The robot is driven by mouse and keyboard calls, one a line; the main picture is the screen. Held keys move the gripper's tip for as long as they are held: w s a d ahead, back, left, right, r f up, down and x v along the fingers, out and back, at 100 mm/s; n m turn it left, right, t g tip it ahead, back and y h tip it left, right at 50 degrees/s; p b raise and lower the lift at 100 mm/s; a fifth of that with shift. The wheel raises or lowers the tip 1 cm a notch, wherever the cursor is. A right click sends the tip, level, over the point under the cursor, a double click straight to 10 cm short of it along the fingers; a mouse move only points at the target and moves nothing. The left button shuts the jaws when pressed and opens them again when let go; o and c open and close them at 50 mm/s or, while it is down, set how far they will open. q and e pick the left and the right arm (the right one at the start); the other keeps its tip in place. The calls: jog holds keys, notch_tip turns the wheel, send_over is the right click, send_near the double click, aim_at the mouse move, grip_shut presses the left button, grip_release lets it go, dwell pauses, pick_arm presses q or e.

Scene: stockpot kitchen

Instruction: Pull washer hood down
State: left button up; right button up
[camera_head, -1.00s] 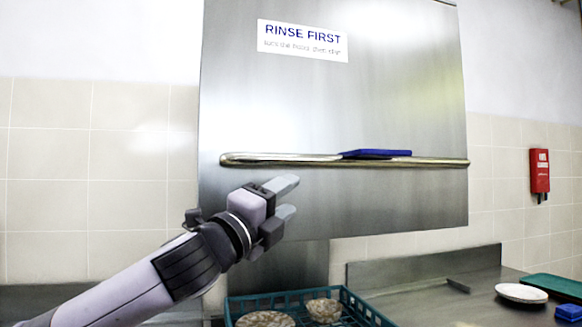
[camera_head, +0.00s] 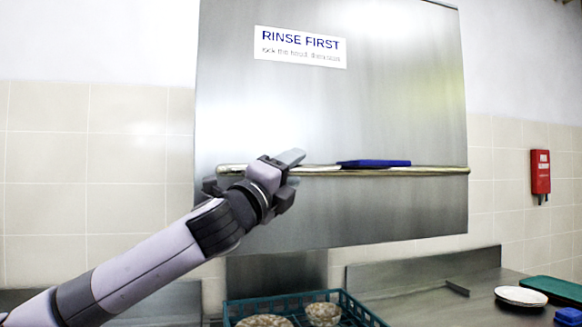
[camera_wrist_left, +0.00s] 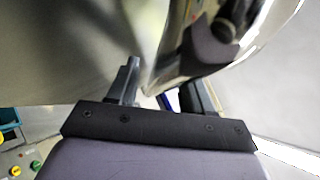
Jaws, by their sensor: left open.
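The washer hood (camera_head: 400,110) is a tall brushed steel panel with a "RINSE FIRST" sign. It hangs raised, its lower edge above the counter. A horizontal bar handle (camera_head: 440,170) runs across its lower part. My left gripper (camera_head: 292,170) is open at the left part of the bar and covers some of it. In the left wrist view, the open fingers (camera_wrist_left: 165,85) point toward a shiny curved metal surface; I cannot tell whether the bar lies between them. My right gripper is out of view.
A blue flat object (camera_head: 375,163) lies at the bar, right of my gripper. Below the hood, a teal rack (camera_head: 365,312) holds bowls (camera_head: 322,313). A white plate (camera_head: 521,296), a green tray (camera_head: 555,288) and a blue item are on the right counter. A red box (camera_head: 540,172) hangs on the wall.

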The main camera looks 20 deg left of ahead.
pick_arm(q)
jog(key=shift+w, duration=0.1)
grip_shut()
notch_tip(320, 180, down, 42)
jog(key=b, duration=2.5)
jog(key=shift+f+b, duration=0.25)
jog(key=shift+b, duration=0.1)
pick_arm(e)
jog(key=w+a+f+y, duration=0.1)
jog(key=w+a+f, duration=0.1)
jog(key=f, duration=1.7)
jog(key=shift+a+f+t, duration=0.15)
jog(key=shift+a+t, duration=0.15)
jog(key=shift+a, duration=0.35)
pick_arm(q)
jog(key=shift+d+f, duration=0.1)
jog(key=shift+d, duration=0.05)
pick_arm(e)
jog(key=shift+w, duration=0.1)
